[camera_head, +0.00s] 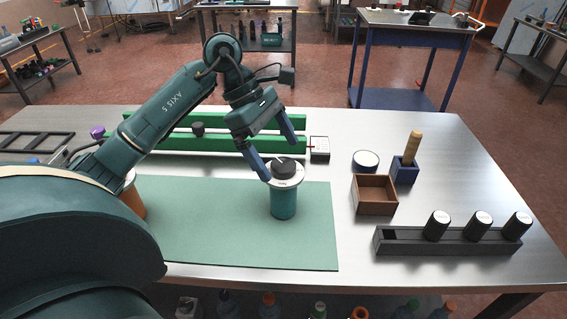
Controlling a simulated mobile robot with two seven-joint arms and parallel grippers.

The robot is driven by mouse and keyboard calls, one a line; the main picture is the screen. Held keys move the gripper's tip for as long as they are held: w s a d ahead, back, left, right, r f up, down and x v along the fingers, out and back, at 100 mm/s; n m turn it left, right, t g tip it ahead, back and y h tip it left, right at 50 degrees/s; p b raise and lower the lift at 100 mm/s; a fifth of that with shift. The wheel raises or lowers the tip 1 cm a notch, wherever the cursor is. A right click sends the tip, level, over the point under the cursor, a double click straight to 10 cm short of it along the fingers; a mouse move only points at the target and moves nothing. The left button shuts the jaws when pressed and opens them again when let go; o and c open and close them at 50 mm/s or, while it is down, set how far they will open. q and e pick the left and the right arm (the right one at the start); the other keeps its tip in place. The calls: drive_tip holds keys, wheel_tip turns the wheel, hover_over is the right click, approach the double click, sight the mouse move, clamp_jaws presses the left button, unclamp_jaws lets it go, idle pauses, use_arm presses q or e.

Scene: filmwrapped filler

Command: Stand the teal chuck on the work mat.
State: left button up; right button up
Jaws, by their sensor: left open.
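The teal chuck (284,205) stands upright on the green work mat (200,240), near the mat's right side. It has a teal body, a pale wide collar and a dark round top. My left gripper (280,161) is open just above and behind the chuck's top, with its two blue fingers spread. The left fingertip is close to the collar's left edge; I cannot tell whether it touches. The other fingertip is above and behind the dark top. My right gripper is out of view.
To the right are a brown open box (375,209), a blue holder (404,175) with a wooden handle, a round white-topped piece (366,160) and a dark rack (400,247) holding white-topped cylinders. Green rails (220,145) lie behind the mat. The mat's front is clear.

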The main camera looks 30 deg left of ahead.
use_arm(q)
drive_tip(key=v, duration=0.8)
idle(0.4)
